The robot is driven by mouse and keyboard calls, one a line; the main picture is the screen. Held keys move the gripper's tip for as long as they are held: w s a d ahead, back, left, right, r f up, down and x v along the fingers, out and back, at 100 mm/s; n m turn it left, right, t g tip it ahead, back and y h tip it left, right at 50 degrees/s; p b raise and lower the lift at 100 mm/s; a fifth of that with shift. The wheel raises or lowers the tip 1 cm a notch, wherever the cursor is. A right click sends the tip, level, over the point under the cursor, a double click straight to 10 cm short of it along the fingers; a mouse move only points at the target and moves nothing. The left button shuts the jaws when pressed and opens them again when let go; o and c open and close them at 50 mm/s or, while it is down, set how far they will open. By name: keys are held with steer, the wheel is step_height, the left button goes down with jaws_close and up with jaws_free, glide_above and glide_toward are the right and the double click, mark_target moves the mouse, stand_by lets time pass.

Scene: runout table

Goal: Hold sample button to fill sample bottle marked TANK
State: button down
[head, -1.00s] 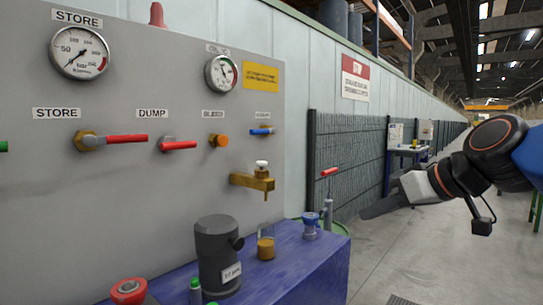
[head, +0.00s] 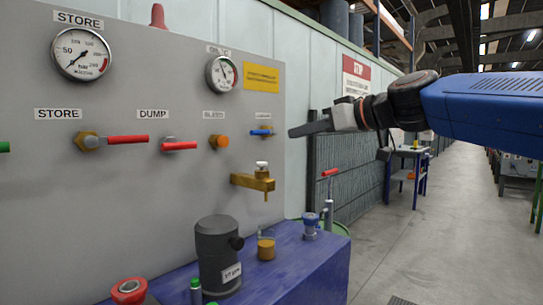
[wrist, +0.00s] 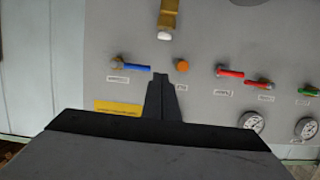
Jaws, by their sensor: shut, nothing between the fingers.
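My gripper (head: 292,132) is shut and empty, in front of the grey panel just right of the blue lever in the head view. Its fingertips also show in the wrist view (wrist: 156,76), where the panel appears upside down. A brass tap (head: 250,182) with a white button (head: 262,164) on top sticks out of the panel, below the blue lever (head: 262,132). The white button also shows in the wrist view (wrist: 164,36), apart from the fingers. A small clear bottle (head: 266,248) with amber liquid stands below the spout on the blue bench; I cannot read a TANK mark on it.
An orange button (head: 218,141) and red levers (head: 128,139) stick out of the panel beside the tap. A dark grey canister (head: 216,255) with an unclear label stands left of the bottle. A blue-topped valve (head: 310,226) stands to its right.

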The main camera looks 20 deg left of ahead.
steer(key=shift+a, duration=0.1)
glide_above(262, 164)
steer(key=d, duration=0.3)
step_height(262, 164, down, 2)
steer(key=f, duration=0.3)
steer(key=shift+w+a, duration=0.25)
steer(key=shift+a, duration=0.1)
steer(key=shift+f, duration=0.75)
